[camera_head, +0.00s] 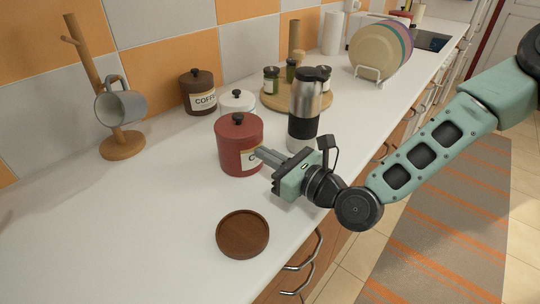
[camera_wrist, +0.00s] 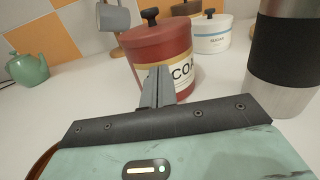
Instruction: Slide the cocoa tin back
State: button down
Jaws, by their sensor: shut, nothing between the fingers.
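The cocoa tin (camera_head: 236,146) is a red lidded canister with a dark knob, upright on the white counter. In the wrist view the red tin (camera_wrist: 150,55) stands straight ahead, its pale label partly hidden by my fingers. My gripper (camera_head: 262,153) is shut and empty, its fingers pointing at the front of the tin low over the counter. In the wrist view the closed fingertips (camera_wrist: 158,72) overlap the tin's front; I cannot tell whether they touch it.
Behind the tin stand a white canister (camera_head: 237,101) and a brown coffee tin (camera_head: 198,92). A steel and black flask (camera_head: 304,112) stands close at right. A round brown coaster (camera_head: 242,234) lies in front. A mug tree (camera_head: 122,144) stands left.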

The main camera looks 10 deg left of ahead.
jog(key=b+x, duration=0.3)
jog(key=x, duration=1)
jog(key=shift+w+a+f+b, duration=0.1)
jog(key=shift+a+b, duration=0.05)
jog(key=shift+b, duration=0.25)
jog(key=shift+w+a, duration=0.2)
jog(key=shift+a, duration=0.1)
jog(key=shift+s+d, duration=0.1)
